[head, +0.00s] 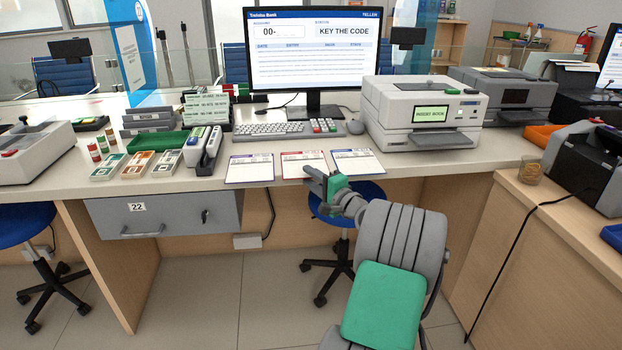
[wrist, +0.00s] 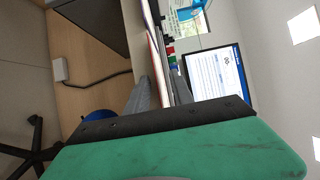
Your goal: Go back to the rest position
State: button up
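My arm, grey with green pads, reaches up from the bottom of the head view.
A grey drawer (head: 168,215) marked 22 hangs below at left. A side cabinet (head: 530,240) stands right of my arm. Open floor lies below.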

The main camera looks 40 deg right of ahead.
jog(key=shift+s, duration=0.1)
jog(key=s+a, duration=0.4)
jog(key=s, duration=0.1)
jog(key=shift+s, duration=0.3)
dwell(0.4)
jog(key=shift+p, duration=0.3)
